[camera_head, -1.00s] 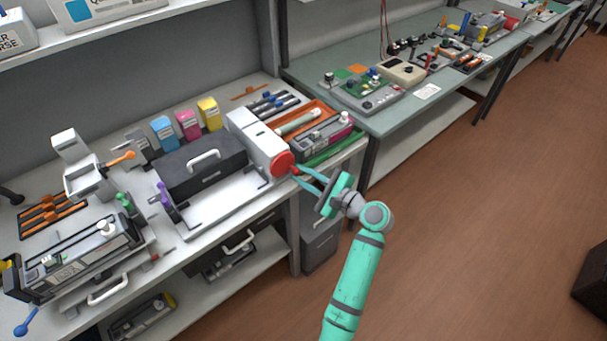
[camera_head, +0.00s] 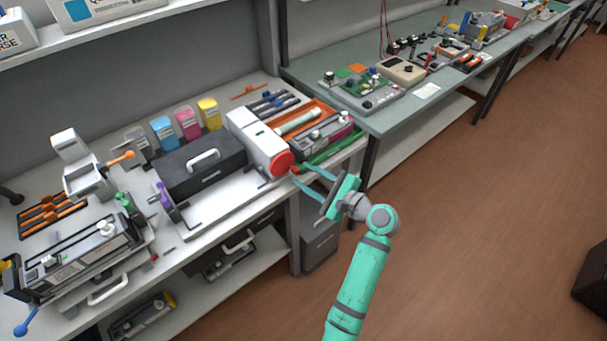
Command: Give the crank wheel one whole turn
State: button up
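The crank wheel looks to be the red disc (camera_head: 282,162) on the right end of a white and black machine (camera_head: 205,165) on the left bench. Its handle cannot be made out clearly. My gripper (camera_head: 300,176) is just right of and slightly below the red disc. Its two teal fingers are spread apart and point left toward the disc. Nothing shows between them. A small gap seems to lie between the fingertips and the disc, but I cannot tell its depth.
A green strip (camera_head: 330,155) and an orange tray (camera_head: 318,112) lie behind the disc on the bench. A grey drawer cabinet (camera_head: 320,240) stands below my gripper. A second, green-topped bench (camera_head: 400,115) stands to the right.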

jog(key=v, duration=0.9)
jog(key=shift+s, duration=0.1)
jog(key=shift+c, duration=0.2)
